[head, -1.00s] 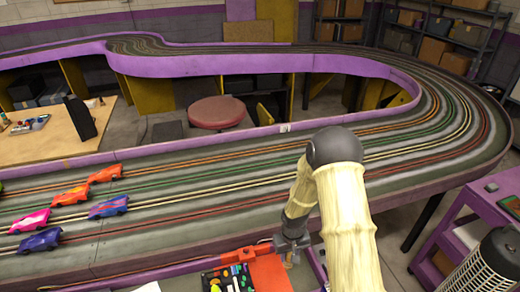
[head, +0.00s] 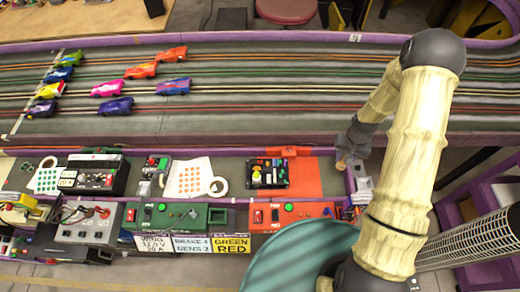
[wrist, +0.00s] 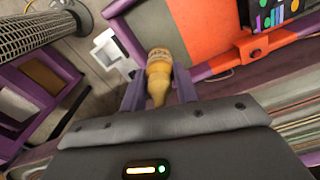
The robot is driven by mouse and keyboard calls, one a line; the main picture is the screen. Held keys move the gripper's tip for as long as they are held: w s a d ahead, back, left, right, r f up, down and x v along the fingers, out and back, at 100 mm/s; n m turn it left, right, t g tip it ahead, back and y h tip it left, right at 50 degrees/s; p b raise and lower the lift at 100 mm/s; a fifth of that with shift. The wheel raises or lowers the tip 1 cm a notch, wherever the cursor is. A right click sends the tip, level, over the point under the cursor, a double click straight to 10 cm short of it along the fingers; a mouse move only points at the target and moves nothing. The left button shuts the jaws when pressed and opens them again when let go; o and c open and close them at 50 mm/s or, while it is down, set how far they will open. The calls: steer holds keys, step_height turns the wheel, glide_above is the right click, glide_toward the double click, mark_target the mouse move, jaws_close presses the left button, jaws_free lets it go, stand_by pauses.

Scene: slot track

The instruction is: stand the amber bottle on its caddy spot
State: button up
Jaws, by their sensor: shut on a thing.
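The amber bottle (wrist: 158,72) is between the two fingers of my gripper (wrist: 159,92) in the wrist view, and the gripper is shut on it. Its neck end points toward the palm. In the head view my gripper (head: 345,163) hangs at the right end of the orange panel (head: 303,178), beside the track's near edge; the bottle is too small to make out clearly there. A white bracket-like object (wrist: 113,52) lies just left of the bottle in the wrist view.
A tape roll (head: 218,187), papers and control boxes (head: 177,214) line the bench to the left. Several toy cars (head: 172,87) stand on the track (head: 250,115) behind. A mesh cylinder (head: 470,240) is at right.

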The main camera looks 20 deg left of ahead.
step_height(320, 180, up, 11)
steer(key=p, duration=0.9)
steer(key=shift+f, duration=0.15)
steer(key=shift+f, duration=0.1)
